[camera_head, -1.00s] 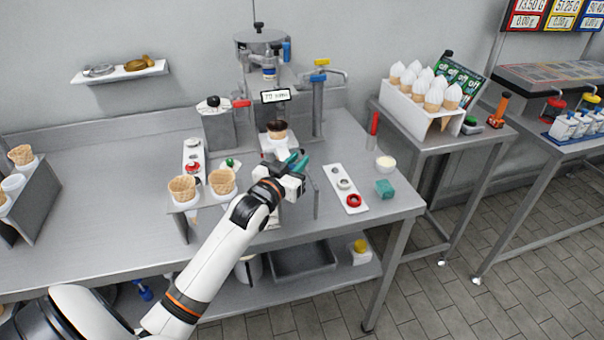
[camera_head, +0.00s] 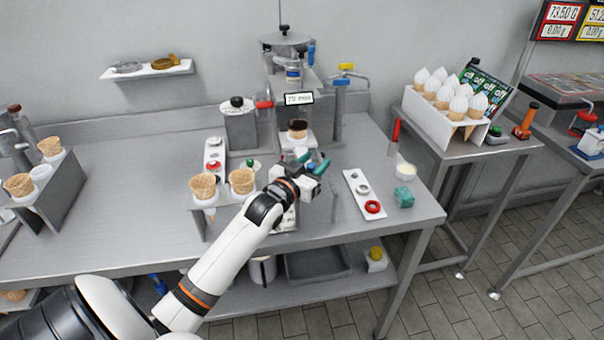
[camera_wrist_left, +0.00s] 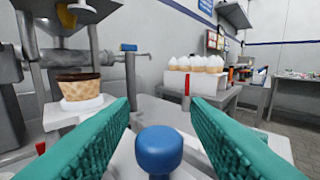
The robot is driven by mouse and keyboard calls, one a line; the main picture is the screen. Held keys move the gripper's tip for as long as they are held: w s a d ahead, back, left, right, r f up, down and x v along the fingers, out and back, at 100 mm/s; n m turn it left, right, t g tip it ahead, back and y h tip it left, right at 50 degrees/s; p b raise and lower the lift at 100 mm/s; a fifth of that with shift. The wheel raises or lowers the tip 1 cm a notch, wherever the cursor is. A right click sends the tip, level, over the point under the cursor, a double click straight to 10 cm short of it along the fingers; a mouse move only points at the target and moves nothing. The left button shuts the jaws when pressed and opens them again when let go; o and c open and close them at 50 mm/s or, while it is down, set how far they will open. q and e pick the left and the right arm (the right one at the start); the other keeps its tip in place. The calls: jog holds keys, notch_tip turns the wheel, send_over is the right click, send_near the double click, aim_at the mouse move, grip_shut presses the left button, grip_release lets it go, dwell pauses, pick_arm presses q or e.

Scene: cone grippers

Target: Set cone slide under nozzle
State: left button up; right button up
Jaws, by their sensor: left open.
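The cone slide carries a white holder (camera_head: 297,142) with a dark-rimmed waffle cone (camera_head: 298,130). In the left wrist view the cone (camera_wrist_left: 78,88) sits upright in its white holder (camera_wrist_left: 80,108), left of the fingers. An orange-yellow part (camera_wrist_left: 82,12) of the machine hangs above it; I cannot tell whether it is exactly over the cone. My left gripper (camera_head: 314,162) is open in front of the holder. A blue knob (camera_wrist_left: 158,150) lies between its teal fingers, with gaps showing at both sides. My right gripper is out of view.
Two empty waffle cones (camera_head: 241,181) stand in a rack to the left. A white tray (camera_head: 354,179) with rings and a teal block (camera_head: 404,197) lie to the right. A blue-handled post (camera_head: 341,100) stands behind. Bare table (camera_head: 120,215) extends to the left.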

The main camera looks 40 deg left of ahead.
pick_arm(q)
jog(key=s+b, duration=0.1)
jog(key=s, duration=1)
jog(key=shift+d, duration=0.45)
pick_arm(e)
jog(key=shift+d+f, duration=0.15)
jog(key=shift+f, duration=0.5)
pick_arm(q)
jog(key=shift+c, duration=0.2)
